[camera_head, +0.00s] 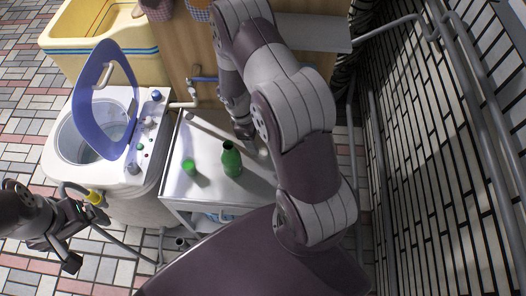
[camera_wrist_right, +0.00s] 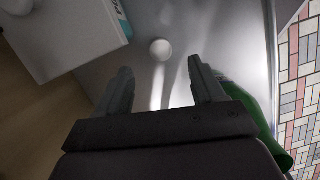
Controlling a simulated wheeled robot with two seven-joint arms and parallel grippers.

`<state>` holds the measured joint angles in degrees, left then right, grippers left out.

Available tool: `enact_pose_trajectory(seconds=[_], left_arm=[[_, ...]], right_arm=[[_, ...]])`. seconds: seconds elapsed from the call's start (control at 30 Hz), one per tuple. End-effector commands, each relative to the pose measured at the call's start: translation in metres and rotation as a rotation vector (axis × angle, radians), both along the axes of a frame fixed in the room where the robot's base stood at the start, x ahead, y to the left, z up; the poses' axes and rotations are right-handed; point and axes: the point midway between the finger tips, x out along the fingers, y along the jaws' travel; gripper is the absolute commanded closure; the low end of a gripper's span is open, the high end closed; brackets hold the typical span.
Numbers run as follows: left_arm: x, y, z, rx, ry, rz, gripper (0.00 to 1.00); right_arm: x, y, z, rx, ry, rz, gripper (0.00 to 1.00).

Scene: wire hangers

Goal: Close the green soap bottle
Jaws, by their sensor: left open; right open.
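The green bottle (camera_head: 231,160) stands upright on the metal table with its dark mouth showing and nothing on it. A small green piece that looks like its cap (camera_head: 189,167) lies on the table to the left of the bottle. My right gripper (camera_wrist_right: 158,72) is open and empty over the table; in the head view its fingers are partly hidden by my arm, just behind the bottle. In the right wrist view, part of the bottle (camera_wrist_right: 272,135) shows beside the gripper at the right. My left gripper (camera_head: 88,236) is open and empty, left of the table.
A metal table (camera_head: 178,190) carries the bottle. A white washing machine (camera_head: 115,172) with its blue lid (camera_head: 88,92) raised stands at left. A white round object (camera_wrist_right: 160,49) lies on the table ahead of my right fingers. A tiled wall (camera_head: 430,180) bounds the right.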

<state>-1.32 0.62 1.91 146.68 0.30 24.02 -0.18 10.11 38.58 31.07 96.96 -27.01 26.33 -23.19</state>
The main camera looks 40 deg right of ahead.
Motion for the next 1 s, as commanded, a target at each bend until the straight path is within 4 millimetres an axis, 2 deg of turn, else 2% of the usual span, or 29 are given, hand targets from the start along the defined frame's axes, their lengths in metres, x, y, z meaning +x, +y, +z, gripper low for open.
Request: enact_pose_trajectory(seconds=[0.13,0.47,0.8,1.0], left_arm=[[0.0,0.0,-0.001,0.0,0.0,0.0,0.08],[0.0,0.0,-0.001,0.0,0.0,0.0,0.08],[0.0,0.0,-0.004,0.0,0.0,0.0,0.08],[0.0,0.0,-0.004,0.0,0.0,0.0,0.08]], right_arm=[[-0.003,-0.002,-0.013,0.0,0.0,0.0,0.32],[-0.003,-0.003,-0.016,0.0,-0.001,-0.001,0.32],[-0.013,-0.01,-0.06,0.001,0.0,-0.001,0.32],[-0.014,-0.011,-0.063,0.0,0.0,-0.001,0.32]])
